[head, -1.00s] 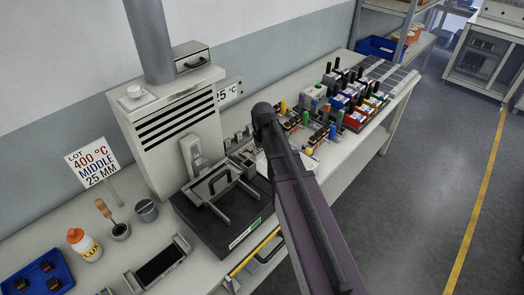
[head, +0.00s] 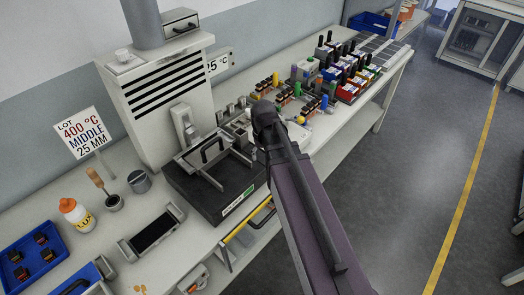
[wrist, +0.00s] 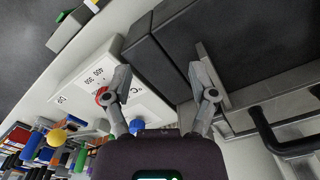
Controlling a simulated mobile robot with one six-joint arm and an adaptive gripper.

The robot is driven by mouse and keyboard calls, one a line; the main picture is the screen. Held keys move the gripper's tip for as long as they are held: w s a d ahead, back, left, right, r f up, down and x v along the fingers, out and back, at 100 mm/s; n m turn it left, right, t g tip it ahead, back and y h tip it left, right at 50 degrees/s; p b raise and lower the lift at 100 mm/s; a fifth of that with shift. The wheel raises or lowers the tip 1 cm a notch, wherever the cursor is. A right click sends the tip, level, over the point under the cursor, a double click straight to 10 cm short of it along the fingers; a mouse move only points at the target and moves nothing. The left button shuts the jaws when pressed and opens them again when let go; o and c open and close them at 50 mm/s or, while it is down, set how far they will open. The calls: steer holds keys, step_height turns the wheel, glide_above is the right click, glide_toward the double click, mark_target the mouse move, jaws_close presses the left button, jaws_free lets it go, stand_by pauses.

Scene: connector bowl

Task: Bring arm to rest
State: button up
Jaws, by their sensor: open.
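My arm reaches up from the lower right in the head view and hides my gripper there. In the wrist view my gripper (wrist: 165,95) shows two grey fingers spread apart with nothing between them. It is above the bench, beside the black-based station (head: 215,190) with its metal frame and handle. A white panel (wrist: 95,78) with printed numbers and a red round part shows near the left finger in the wrist view.
A grey vented machine (head: 170,100) stands behind the station. The floor (head: 420,150) on the right is clear.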

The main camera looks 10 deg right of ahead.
steer(key=shift+s+f, duration=0.1)
steer(key=shift+s, duration=0.25)
steer(key=s, duration=0.7)
